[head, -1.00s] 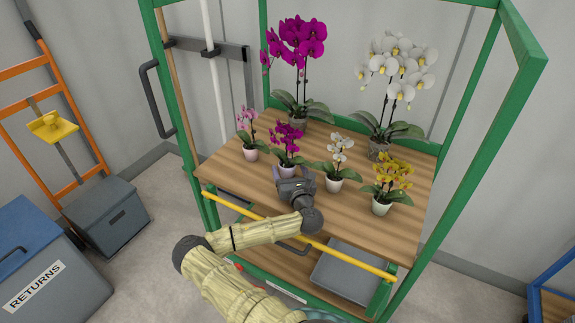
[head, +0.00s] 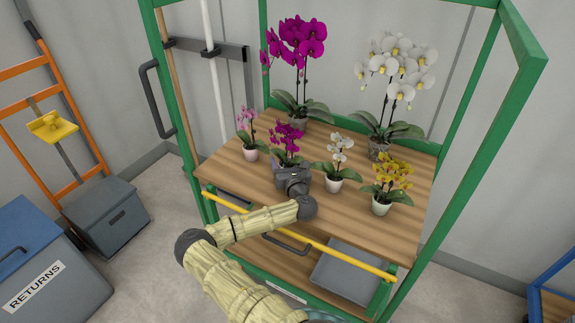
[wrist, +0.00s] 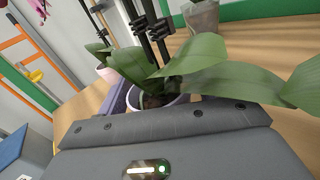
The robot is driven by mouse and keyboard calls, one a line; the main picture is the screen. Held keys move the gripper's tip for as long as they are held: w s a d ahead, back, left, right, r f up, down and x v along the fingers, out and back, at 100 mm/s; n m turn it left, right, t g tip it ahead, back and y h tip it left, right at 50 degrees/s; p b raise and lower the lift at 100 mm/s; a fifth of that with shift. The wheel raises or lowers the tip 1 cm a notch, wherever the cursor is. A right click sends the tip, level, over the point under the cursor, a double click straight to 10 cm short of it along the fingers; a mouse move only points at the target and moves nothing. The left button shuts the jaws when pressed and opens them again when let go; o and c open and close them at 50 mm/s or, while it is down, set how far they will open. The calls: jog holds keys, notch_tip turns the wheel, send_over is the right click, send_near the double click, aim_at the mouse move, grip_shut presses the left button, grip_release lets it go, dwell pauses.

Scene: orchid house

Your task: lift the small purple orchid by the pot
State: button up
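The small purple orchid (head: 287,138) stands on the wooden shelf, in the row of small plants. Its pale pot (wrist: 172,101) shows partly in the wrist view, under broad green leaves and dark stems. My gripper (head: 290,168) is low at the front of this pot and hides most of it in the head view. In the wrist view a purplish finger lies close along the pot's left side. The other finger is mostly hidden by the leaves and the gripper's body. I cannot tell whether the fingers press on the pot. The plant looks upright.
A small pink orchid (head: 247,125) stands just left, a small white orchid (head: 340,152) just right, and a yellow orchid (head: 391,180) farther right. Tall magenta (head: 298,46) and white (head: 400,62) orchids stand behind. A yellow bar (head: 310,243) crosses the shelf's front, below my arm.

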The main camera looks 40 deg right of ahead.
jog(key=c, duration=0.8)
notch_tip(320, 180, up, 10)
jog(key=shift+r+p, duration=0.1)
jog(key=shift+p, duration=0.5)
